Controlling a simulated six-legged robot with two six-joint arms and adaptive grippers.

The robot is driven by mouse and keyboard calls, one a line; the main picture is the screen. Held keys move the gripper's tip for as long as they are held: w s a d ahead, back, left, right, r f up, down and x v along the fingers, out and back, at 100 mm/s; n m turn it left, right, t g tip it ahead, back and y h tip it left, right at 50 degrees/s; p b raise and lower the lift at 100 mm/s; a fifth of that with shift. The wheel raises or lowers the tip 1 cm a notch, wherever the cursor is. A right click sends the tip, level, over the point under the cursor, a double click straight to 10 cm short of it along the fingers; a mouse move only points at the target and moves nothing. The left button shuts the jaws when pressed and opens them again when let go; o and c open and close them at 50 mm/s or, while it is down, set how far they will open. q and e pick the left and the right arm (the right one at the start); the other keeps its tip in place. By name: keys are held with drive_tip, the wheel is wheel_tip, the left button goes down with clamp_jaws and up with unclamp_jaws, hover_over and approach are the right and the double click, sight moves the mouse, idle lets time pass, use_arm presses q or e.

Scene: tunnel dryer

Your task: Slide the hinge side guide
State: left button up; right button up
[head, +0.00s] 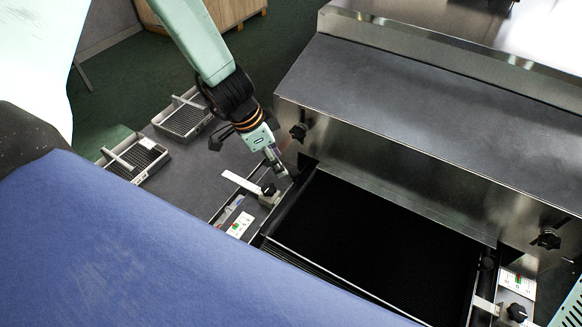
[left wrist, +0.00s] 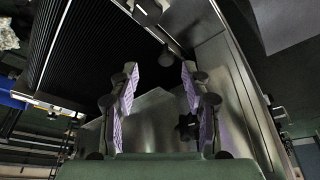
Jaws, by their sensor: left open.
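A side guide with a pale flat bar (head: 241,182) and a black knob (head: 268,189) sits at the left edge of the dark conveyor belt (head: 375,235). Another guide bar (head: 486,305) with a black knob (head: 517,312) is at the belt's right edge. I cannot tell which one is the hinge side guide. My left gripper (head: 279,166) points down just above and beside the left knob, apparently apart from it. In the left wrist view its purple-padded fingers (left wrist: 158,88) are open with nothing held, and a star-shaped knob (left wrist: 187,128) shows between them. My right gripper is not in view.
The metal dryer housing (head: 430,110) stands right of the gripper, with star knobs (head: 298,131) on its face. Two slatted trays (head: 184,119) lie on the grey surface at left. A wooden crate (head: 228,10) stands behind. A small label panel (head: 239,224) is near the left guide.

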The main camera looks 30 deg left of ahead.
sight(293, 171)
use_arm(q)
drive_tip(key=w+f+b, duration=0.1)
drive_tip(key=w+d+f+b, duration=0.1)
drive_tip(key=f, duration=0.1)
drive_tip(key=w+d+f+b, duration=0.1)
drive_tip(key=f, duration=0.1)
drive_tip(key=shift+w+f+b, duration=0.1)
drive_tip(key=shift+f+b, duration=0.1)
drive_tip(key=shift+b, duration=0.1)
drive_tip(key=shift+w+d+f, duration=0.1)
drive_tip(key=shift+d+f, duration=0.05)
drive_tip(key=shift+f, duration=0.2)
drive_tip(key=shift+m, duration=0.3)
drive_tip(key=shift+c, duration=0.4)
clamp_jaws()
